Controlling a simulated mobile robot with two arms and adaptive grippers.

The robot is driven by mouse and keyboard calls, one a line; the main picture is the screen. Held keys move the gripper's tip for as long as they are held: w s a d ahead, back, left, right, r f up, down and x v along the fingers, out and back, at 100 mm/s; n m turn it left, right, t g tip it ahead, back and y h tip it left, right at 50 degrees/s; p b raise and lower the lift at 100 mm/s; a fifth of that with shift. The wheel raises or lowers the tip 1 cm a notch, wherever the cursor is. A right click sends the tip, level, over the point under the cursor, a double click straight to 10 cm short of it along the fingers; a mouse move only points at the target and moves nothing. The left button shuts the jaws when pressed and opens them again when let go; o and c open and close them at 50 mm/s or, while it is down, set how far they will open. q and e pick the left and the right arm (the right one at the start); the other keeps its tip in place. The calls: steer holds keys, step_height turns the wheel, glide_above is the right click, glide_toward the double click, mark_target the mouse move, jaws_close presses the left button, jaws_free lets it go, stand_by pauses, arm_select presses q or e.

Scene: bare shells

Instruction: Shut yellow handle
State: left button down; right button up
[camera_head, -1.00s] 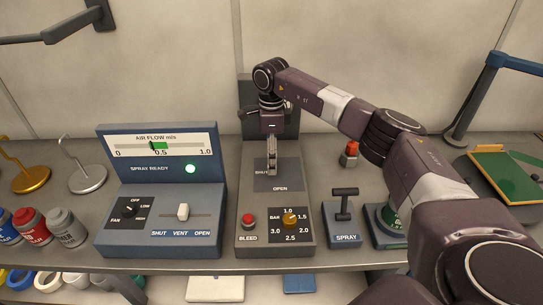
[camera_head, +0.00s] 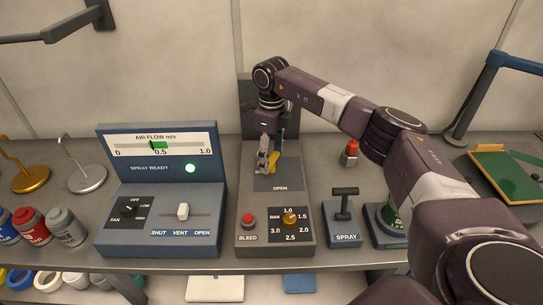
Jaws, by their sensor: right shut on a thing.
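The yellow handle (camera_head: 272,162) shows at the upper part of the grey control box, just above the OPEN label. My right gripper (camera_head: 266,165) comes down over it and is shut on it, with the fingers at the handle's left side. The fingers hide part of the handle and the SHUT label. My left gripper is not in the view.
The grey box (camera_head: 246,206) also carries a red BLEED button (camera_head: 248,219) and a BAR knob (camera_head: 290,218). A blue-grey air flow panel (camera_head: 120,240) stands to the left, and a SPRAY lever (camera_head: 345,205) to the right. A red-topped item (camera_head: 350,152) stands behind.

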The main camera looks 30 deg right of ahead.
mark_target(272, 159)
steer(key=m, duration=0.6)
steer(key=shift+r+m, duration=0.1)
steer(key=shift+m, duration=0.2)
steer(key=m, duration=0.6)
steer(key=shift+p, duration=0.4)
steer(key=shift+m, duration=0.3)
steer(key=o, duration=1.2)
steer(key=shift+c, duration=0.2)
step_height(272, 159, up, 12)
